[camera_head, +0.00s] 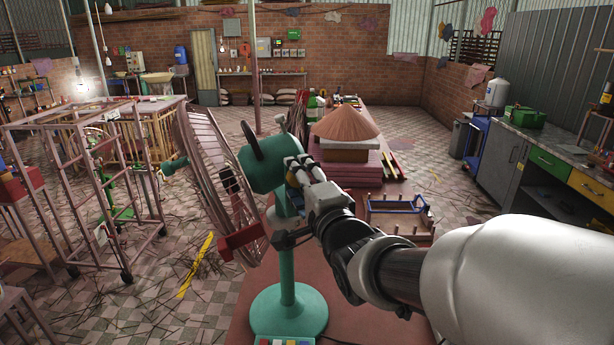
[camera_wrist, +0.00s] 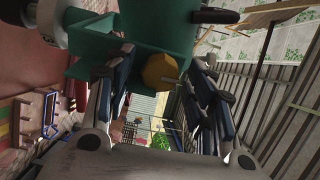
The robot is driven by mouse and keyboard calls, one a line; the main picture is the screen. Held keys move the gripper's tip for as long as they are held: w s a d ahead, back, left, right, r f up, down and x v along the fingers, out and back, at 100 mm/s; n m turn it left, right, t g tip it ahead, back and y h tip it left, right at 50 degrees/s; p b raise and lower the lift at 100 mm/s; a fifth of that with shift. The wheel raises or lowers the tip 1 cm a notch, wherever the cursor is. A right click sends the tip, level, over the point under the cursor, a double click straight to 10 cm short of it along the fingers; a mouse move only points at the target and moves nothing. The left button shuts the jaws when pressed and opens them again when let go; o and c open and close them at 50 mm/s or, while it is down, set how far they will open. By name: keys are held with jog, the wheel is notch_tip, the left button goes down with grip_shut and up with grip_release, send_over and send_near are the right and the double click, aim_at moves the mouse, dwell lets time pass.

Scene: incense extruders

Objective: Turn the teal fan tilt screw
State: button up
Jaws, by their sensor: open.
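The teal fan (camera_head: 288,312) stands on a reddish table in the head view, its rusty wire cage (camera_head: 205,150) facing left. My gripper (camera_head: 299,172) is at the fan's neck, just right of the teal motor housing (camera_head: 258,168). In the wrist view the teal housing (camera_wrist: 155,35) fills the top, and a yellow, faceted tilt screw knob (camera_wrist: 160,70) shows below it. The dark-blue fingers of my gripper (camera_wrist: 164,80) are open, one on each side of the knob, with gaps visible. Whether either finger touches the knob cannot be told. In the head view my gripper mostly hides the knob.
Behind the fan, a cone-shaped brown heap (camera_head: 345,120) sits on the long table. A blue-edged rack (camera_head: 395,205) lies to the right of my gripper. Coloured buttons (camera_head: 285,342) show at the fan's base. A metal frame cart (camera_head: 90,200) stands left; a workbench (camera_head: 560,150) stands right.

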jog(key=v, duration=0.7)
jog(key=shift+s, duration=0.3)
jog(key=shift+d, duration=0.1)
